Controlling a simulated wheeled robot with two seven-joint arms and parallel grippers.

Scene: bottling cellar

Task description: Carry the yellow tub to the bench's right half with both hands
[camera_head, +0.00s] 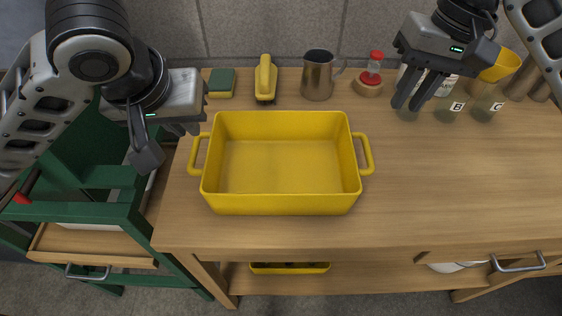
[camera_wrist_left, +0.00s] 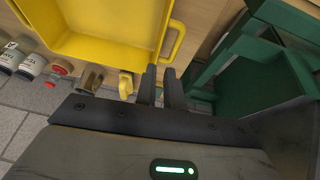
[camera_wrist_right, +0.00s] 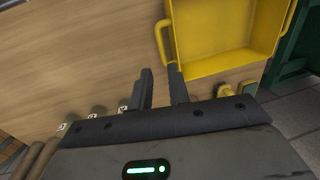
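The yellow tub (camera_head: 280,205) stands upright and empty on the left half of the wooden bench (camera_head: 450,200), with a loop handle on each side. My left gripper (camera_head: 150,162) is just left of the tub's left handle (camera_head: 194,155), apart from it, fingers slightly open and empty. In the left wrist view the fingers (camera_wrist_left: 160,72) show a narrow gap beside the handle (camera_wrist_left: 174,40). My right gripper (camera_head: 407,106) is open and empty, up and right of the right handle (camera_head: 367,154). The right wrist view shows its parted fingers (camera_wrist_right: 160,72) near that handle (camera_wrist_right: 162,42).
Along the back stand a green-topped sponge (camera_head: 221,83), a yellow-handled brush (camera_head: 265,78), a metal jug (camera_head: 318,75), a red-capped bottle (camera_head: 374,68), labelled jars (camera_head: 447,108) and a tilted yellow container (camera_head: 500,66). A green frame (camera_head: 100,212) stands left. The bench's right half is mostly clear.

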